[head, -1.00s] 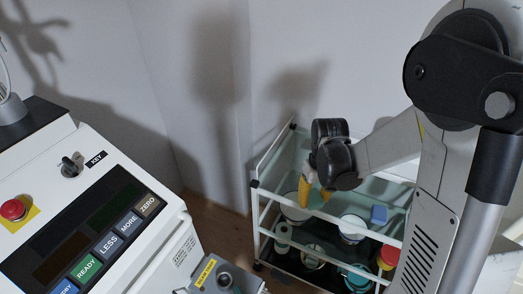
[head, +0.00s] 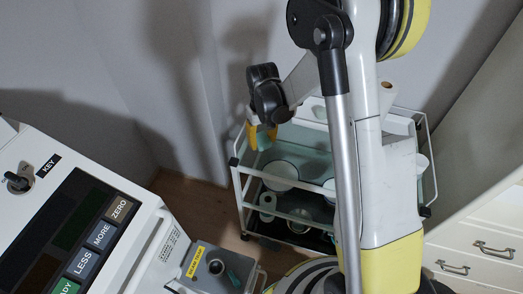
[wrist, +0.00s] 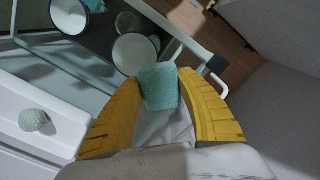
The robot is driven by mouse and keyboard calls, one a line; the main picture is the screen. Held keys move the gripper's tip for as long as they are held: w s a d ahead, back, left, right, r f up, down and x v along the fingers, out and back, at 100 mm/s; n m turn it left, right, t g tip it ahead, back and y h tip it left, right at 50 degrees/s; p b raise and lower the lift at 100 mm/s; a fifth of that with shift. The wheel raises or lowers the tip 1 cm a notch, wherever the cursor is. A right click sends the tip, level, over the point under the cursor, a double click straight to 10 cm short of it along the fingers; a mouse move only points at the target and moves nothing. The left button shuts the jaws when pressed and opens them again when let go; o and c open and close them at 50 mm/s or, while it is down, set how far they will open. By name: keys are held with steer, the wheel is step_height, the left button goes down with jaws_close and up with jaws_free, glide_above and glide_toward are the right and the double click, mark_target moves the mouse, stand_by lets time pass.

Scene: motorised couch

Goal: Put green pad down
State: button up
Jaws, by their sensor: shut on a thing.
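The green pad (wrist: 160,88) is a small, rough, pale green block. In the wrist view it sits upright between the yellow fingers of my gripper (wrist: 160,80), which are shut on it from both sides. In the head view my gripper (head: 261,137) hangs over the left end of the white trolley (head: 240,190), and the green pad (head: 263,141) shows below its fingers. The pad appears raised above the trolley top. Whether anything touches its underside cannot be told.
A white tray (wrist: 60,120) holds another pale green lump (wrist: 33,120). A control panel (head: 70,225) is at left, white drawers (head: 480,250) at right. My arm hides the trolley's middle.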

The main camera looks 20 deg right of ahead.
mark_target(262, 148)
steer(key=shift+w+a+f+b, duration=0.1)
steer(key=shift+f+b, duration=0.75)
steer(key=shift+f, duration=1.15)
steer(key=shift+f, duration=0.15)
steer(key=o, duration=1.2)
